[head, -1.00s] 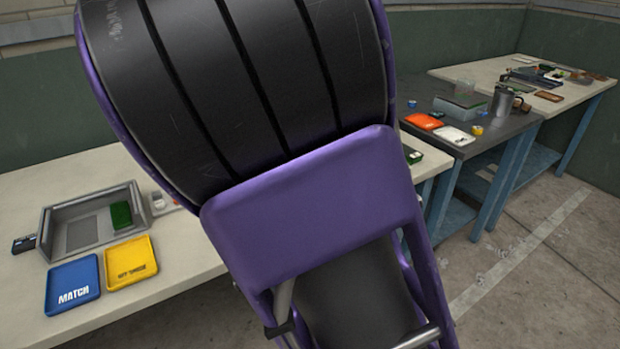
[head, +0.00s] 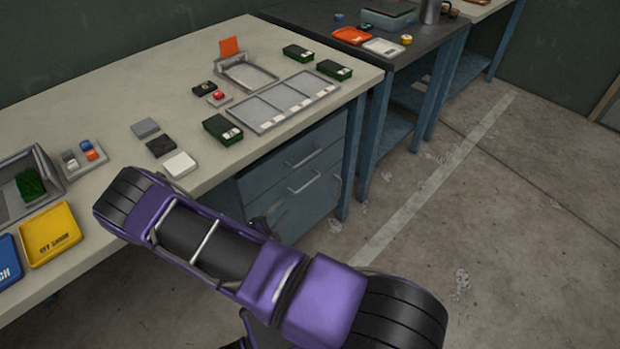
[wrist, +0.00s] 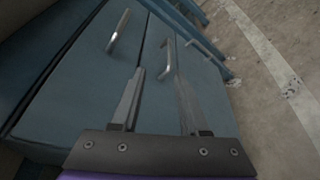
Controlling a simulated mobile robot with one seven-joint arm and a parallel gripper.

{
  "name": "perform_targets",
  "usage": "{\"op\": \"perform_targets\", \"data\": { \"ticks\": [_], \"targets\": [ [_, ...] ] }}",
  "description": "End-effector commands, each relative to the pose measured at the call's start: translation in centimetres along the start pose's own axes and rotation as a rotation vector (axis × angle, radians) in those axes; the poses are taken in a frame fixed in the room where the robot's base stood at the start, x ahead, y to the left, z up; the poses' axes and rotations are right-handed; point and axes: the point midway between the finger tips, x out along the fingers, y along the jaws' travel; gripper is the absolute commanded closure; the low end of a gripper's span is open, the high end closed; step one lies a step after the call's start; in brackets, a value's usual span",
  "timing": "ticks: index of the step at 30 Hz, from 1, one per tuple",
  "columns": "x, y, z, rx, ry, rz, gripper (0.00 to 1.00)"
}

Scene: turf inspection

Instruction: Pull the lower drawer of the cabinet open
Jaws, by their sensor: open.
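The blue-grey cabinet (head: 258,183) stands under the right end of the near bench. Its drawer fronts look closed, with bar handles one above another. The lower drawer (head: 312,212) is partly hidden by my arm at its left. My gripper (head: 262,226) is small and dark in front of the lower part of the cabinet. In the wrist view my gripper (wrist: 160,85) is open, its two fingers apart and pointing at the drawer fronts. One metal handle (wrist: 168,58) shows just beyond the gap between the fingertips; another handle (wrist: 118,33) is farther left. I see nothing held.
The bench top (head: 230,70) carries a grey divided tray (head: 285,103), dark green boxes, small blocks and a yellow tray (head: 50,234). A blue bench leg (head: 354,155) stands right of the cabinet.

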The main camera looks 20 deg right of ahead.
Motion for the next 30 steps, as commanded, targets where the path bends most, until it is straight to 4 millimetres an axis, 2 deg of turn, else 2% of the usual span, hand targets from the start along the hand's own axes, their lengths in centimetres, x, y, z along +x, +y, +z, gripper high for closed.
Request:
{"op": "perform_targets", "data": {
  "ticks": [1,3,8,11,24,30],
  "targets": [
    [-0.2,-1.3,-0.4,-0.013,0.019,-0.003,0.55],
    [-0.3,-2.2,-0.8,-0.02,0.034,-0.005,0.55],
    [0.6,-2.7,-0.9,-0.023,0.04,-0.006,0.55],
    [2.2,-2.6,-1.0,-0.022,0.039,-0.005,0.55],
    [11.8,-2.7,-1.3,-0.022,0.037,-0.005,0.55],
    [15.2,-2.7,-1.5,-0.021,0.038,-0.005,0.55]
  ]
}}
